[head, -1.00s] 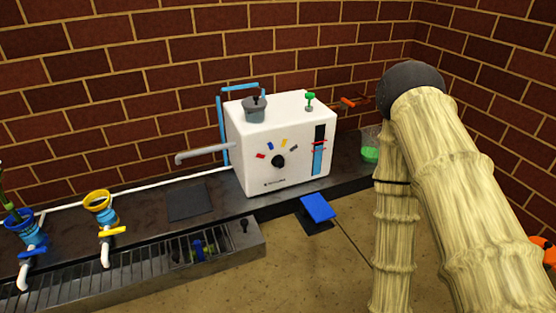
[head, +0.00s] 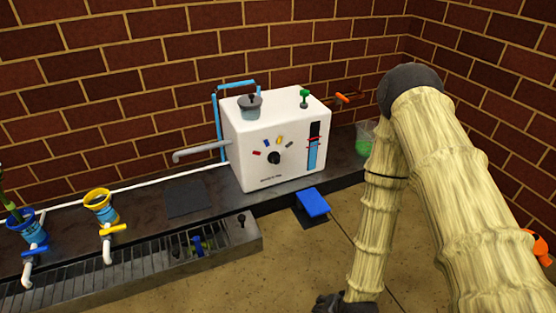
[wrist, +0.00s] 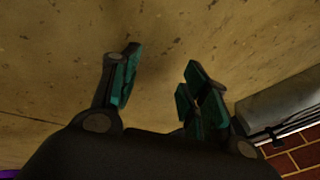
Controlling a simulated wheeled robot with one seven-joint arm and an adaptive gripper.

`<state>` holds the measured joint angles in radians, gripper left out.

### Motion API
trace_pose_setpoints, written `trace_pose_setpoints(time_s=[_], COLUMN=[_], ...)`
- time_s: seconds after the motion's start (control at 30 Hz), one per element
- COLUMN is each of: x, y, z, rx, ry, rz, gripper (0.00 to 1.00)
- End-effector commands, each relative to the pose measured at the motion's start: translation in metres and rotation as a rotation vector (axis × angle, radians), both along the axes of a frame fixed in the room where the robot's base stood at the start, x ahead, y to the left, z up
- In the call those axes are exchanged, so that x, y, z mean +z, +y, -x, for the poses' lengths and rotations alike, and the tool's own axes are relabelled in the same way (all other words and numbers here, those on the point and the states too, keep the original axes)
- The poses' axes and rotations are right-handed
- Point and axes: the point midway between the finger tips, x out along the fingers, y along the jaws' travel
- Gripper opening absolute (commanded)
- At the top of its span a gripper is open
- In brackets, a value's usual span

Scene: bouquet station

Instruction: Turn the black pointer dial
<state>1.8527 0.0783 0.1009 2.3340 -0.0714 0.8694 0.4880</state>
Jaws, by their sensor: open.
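The black pointer dial (head: 274,158) is on the front face of the white box machine (head: 250,170), below an arc of small coloured marks in red, blue, yellow and grey. Its exact pointing direction is too small to tell. My gripper (wrist: 160,85) is open and empty in the wrist view, with its teal finger pads apart over bare floor. In the head view only a dark part of my wrist shows at the bottom edge, low and in front of the machine, well apart from the dial. The dial is not in the wrist view.
The machine stands on a dark counter (head: 340,180) against a brick wall. A blue pedal (head: 313,202) is on the floor before it. A spout (head: 200,152) sticks out left. A beaker with green liquid (head: 364,143) stands right. Funnels with taps (head: 101,205) are at left.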

Motion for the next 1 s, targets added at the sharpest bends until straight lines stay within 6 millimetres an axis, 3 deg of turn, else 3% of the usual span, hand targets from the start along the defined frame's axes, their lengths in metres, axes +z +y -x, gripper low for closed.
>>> trace_pose_setpoints(time_s=[0.37,0.7,0.9,1.0], x=[0.041,0.118,0.169,0.188], y=[0.057,0.093,0.100,0.099], z=[-0.135,-0.260,-0.316,-0.333], rx=[-0.414,-0.759,-0.884,-0.915], ry=[-0.234,-0.370,-0.386,-0.379], rz=[-0.432,-1.019,-1.373,-1.502], gripper=[0.46,0.46,0.46,0.46])
